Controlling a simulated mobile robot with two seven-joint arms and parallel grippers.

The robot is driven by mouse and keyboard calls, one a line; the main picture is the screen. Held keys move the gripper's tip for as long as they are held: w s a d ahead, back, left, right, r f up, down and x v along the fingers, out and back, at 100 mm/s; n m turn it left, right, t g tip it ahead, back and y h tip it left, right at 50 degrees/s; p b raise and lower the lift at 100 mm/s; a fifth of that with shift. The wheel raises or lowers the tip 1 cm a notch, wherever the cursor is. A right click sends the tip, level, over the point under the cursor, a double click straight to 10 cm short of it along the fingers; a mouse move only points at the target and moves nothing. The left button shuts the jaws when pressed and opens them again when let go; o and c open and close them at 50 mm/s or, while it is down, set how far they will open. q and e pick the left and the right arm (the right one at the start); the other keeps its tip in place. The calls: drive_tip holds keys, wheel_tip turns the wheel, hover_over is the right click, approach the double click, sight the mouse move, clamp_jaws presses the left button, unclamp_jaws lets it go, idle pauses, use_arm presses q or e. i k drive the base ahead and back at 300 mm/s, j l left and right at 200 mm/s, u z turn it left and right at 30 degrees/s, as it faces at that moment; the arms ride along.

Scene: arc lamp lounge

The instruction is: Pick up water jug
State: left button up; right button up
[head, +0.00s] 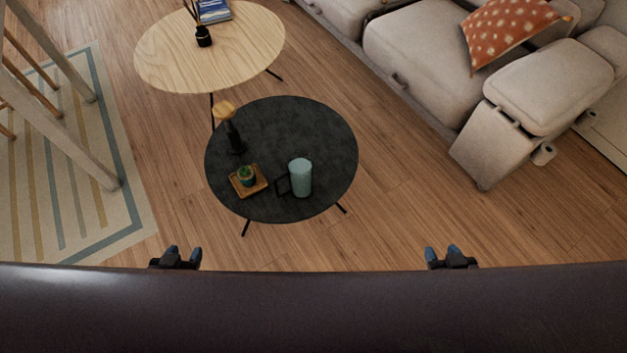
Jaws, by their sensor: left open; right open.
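The water jug (301,178) is a pale blue-green cylinder with a dark handle on its left side. It stands upright on the round black table (290,125), near the table's front edge. My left gripper (182,252) is open and empty at the lower left, in front of the table and well apart from the jug. My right gripper (440,252) is open and empty at the lower right, also well apart from the jug.
A light wood table (180,60) stands behind. A sofa (410,55) fills the upper right. Floor between grippers and table is clear.

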sight(300, 165)
drive_tip(key=k+l, duration=0.1)
drive_tip(key=l, duration=0.45)
drive_tip(key=k+l, duration=0.1)
drive_tip(key=l, duration=0.4)
drive_tip(key=k+l, duration=0.1)
drive_tip(key=l, duration=0.45)
